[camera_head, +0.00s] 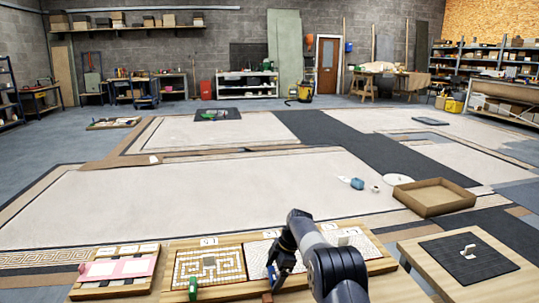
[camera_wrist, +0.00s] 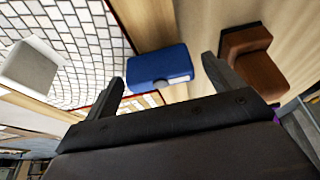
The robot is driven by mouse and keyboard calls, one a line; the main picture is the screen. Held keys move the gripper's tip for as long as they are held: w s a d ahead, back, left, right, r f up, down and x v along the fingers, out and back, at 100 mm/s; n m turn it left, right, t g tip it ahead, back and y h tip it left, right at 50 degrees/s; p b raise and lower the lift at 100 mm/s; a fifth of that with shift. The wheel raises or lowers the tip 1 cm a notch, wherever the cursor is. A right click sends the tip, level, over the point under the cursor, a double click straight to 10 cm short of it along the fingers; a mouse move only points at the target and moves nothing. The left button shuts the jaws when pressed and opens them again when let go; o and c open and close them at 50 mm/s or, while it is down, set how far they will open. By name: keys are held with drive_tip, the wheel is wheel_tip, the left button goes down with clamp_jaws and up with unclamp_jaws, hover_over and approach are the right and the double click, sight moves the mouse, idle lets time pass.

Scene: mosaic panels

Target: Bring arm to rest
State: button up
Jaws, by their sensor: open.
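My arm (camera_head: 335,265) reaches over the worktable in the head view, with my gripper (camera_head: 281,262) low over the middle mosaic panel. In the wrist view my gripper (camera_wrist: 162,72) is open, its two fingers apart with nothing held. A blue block (camera_wrist: 158,65) lies just beyond and between the fingertips, on the wooden border beside the white tiles. It also shows beside the gripper in the head view (camera_head: 271,274). A brown block (camera_wrist: 247,55) lies by the right finger. A white cube (camera_wrist: 30,62) stands on the tiles at the left. Whether the fingers touch the blue block I cannot tell.
A green block (camera_head: 193,289) stands by the left mosaic panel (camera_head: 209,266). A pink piece (camera_head: 118,267) lies on a board further left. A second table (camera_head: 420,253) at the right carries a black mat (camera_head: 478,262). An empty cardboard box (camera_head: 433,198) and open floor lie beyond.

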drive_tip(key=shift+a+f, duration=0.2)
drive_tip(key=shift+f, duration=0.25)
drive_tip(key=m+t+b, duration=0.1)
drive_tip(key=m, duration=0.2)
drive_tip(key=m+t, duration=0.2)
drive_tip(key=m, duration=0.3)
drive_tip(key=shift+r, duration=0.15)
drive_tip(key=m+p, duration=0.1)
drive_tip(key=m, duration=0.1)
drive_tip(key=m+t+h+p, duration=0.1)
drive_tip(key=m, duration=0.2)
drive_tip(key=shift+t+h, duration=0.3)
drive_tip(key=shift+m+t+h+p, duration=0.25)
drive_tip(key=shift+m+h+p, duration=0.3)
drive_tip(key=shift+m, duration=0.75)
drive_tip(key=shift+m+t+h+p, duration=0.25)
drive_tip(key=shift+m+h+p, duration=0.3)
drive_tip(key=shift+m, duration=0.75)
drive_tip(key=shift+s+r, duration=0.15)
drive_tip(key=shift+r, duration=0.35)
drive_tip(key=shift+s+d+r, duration=0.1)
drive_tip(key=shift+s+r, duration=0.1)
drive_tip(key=shift+r, duration=0.1)
drive_tip(key=shift+s, duration=0.1)
